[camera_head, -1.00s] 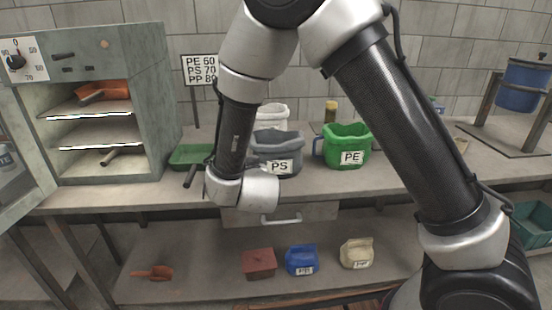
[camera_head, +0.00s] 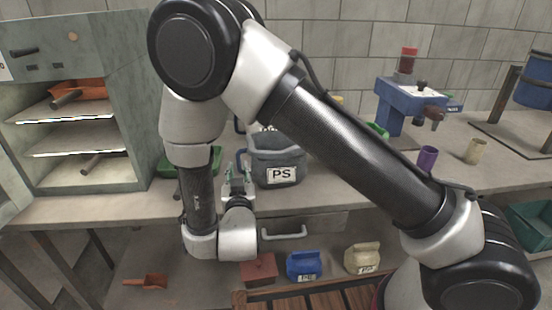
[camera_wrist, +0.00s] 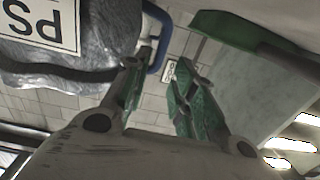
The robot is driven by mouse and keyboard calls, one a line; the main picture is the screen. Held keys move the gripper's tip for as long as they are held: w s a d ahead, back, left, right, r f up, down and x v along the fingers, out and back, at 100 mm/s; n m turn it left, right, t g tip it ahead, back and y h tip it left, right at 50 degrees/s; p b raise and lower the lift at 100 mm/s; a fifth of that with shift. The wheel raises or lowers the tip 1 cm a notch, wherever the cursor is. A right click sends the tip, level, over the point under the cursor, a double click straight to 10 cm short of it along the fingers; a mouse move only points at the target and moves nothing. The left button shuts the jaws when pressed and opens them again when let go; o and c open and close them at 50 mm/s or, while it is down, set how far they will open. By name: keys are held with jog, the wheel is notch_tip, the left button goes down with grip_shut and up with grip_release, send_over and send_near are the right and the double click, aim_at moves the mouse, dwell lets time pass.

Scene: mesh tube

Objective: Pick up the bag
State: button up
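A grey bag-like container labelled PS (camera_head: 279,160) stands on the bench in the head view, just right of my gripper (camera_head: 237,172). A blue handle sticks out at its left side. In the wrist view the grey container (camera_wrist: 75,75) fills the upper left, its label upside down. My gripper's fingers (camera_wrist: 160,70) are apart with nothing between them, and beside the container rather than around it. I cannot tell which one the task means.
A grey oven (camera_head: 75,100) with open shelves stands left. A green tray (camera_head: 172,164) lies behind my arm. A blue machine (camera_head: 402,104), purple cup (camera_head: 427,158) and beige cup (camera_head: 475,151) are on the right. A red box (camera_head: 259,269) and orange scoop (camera_head: 146,282) are below.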

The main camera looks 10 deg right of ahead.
aim_at(238, 160)
jog(key=w, duration=0.8)
jog(key=shift+d+f, duration=0.1)
grip_shut()
